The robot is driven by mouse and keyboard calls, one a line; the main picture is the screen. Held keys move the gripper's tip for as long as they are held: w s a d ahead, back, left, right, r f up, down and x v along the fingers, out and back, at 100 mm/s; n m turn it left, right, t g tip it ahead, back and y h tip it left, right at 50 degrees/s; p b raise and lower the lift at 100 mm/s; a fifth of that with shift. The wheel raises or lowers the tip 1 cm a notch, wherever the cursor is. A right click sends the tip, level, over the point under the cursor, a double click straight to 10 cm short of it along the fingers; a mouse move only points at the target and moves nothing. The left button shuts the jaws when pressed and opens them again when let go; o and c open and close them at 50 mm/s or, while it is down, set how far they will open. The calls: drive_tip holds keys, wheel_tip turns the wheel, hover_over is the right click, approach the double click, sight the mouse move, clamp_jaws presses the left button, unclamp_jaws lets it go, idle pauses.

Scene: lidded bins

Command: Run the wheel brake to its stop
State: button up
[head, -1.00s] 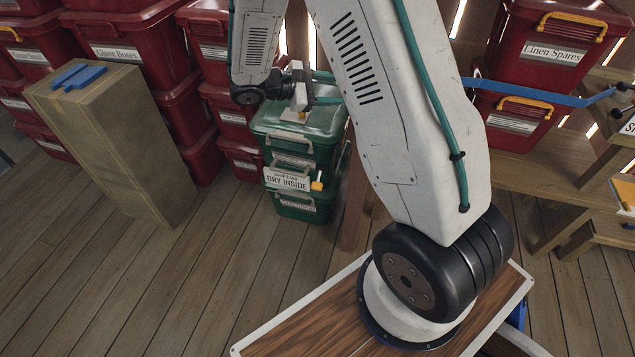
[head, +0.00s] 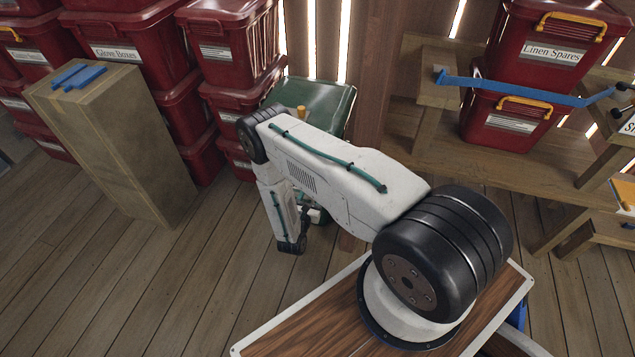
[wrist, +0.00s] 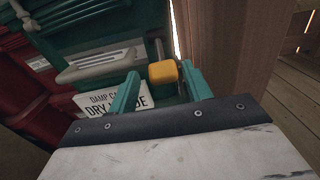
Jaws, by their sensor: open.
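In the wrist view, a yellow block-shaped tip (wrist: 163,72) on a pale stem sits at the front of the green bins (wrist: 85,30). It looks like the wheel brake's handle. My gripper (wrist: 160,76) has its two teal fingers apart, with the yellow tip between or just beyond their ends, nearer the right finger. I cannot tell if they touch. The white "DRY INSIDE" label (wrist: 112,97) is partly hidden by the left finger.
A brown wooden post (wrist: 225,45) stands just right of the yellow tip. Stacked red bins (head: 230,100) stand left of the green bins. A tall carton (head: 115,140) with a blue item on top stands farther left. A wooden bench (head: 450,150) is at right. The plank floor in front is open.

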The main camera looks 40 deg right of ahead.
drive_tip(key=x, duration=0.5)
drive_tip(key=f+x, duration=0.1)
drive_tip(key=x, duration=0.1)
drive_tip(key=shift+d, duration=0.15)
drive_tip(key=c, duration=0.7)
